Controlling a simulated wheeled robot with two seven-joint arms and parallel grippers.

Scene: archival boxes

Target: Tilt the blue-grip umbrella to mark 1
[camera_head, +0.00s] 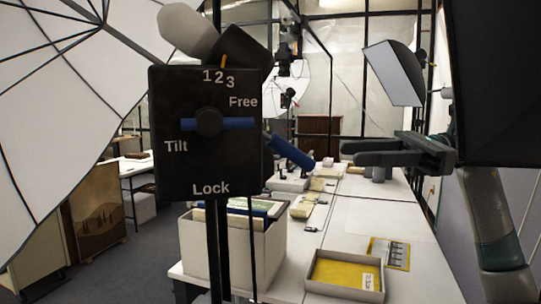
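A large white umbrella (70,130) with dark ribs fills the left side. In front of it is a black panel (205,175) on a dark pole, marked 1, 2, 3, Free, Tilt and Lock. A blue bar knob (235,124) on the panel lies level, its left end near Tilt. An orange pointer (223,62) stands above the numbers, closest to 2. A blue grip (291,152) slants down to the right behind the panel's right edge. My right gripper (347,153) is right of the grip, apart from it, with two fingers pointing left, seemingly open and empty. My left gripper is out of view.
A grey box of folders (265,265) stands on the white table (385,215) below the panel. A shallow tray (325,284) with a yellow sheet lies to its right. A lamp head (393,73) hangs behind my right gripper. A large dark panel (495,80) blocks the upper right.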

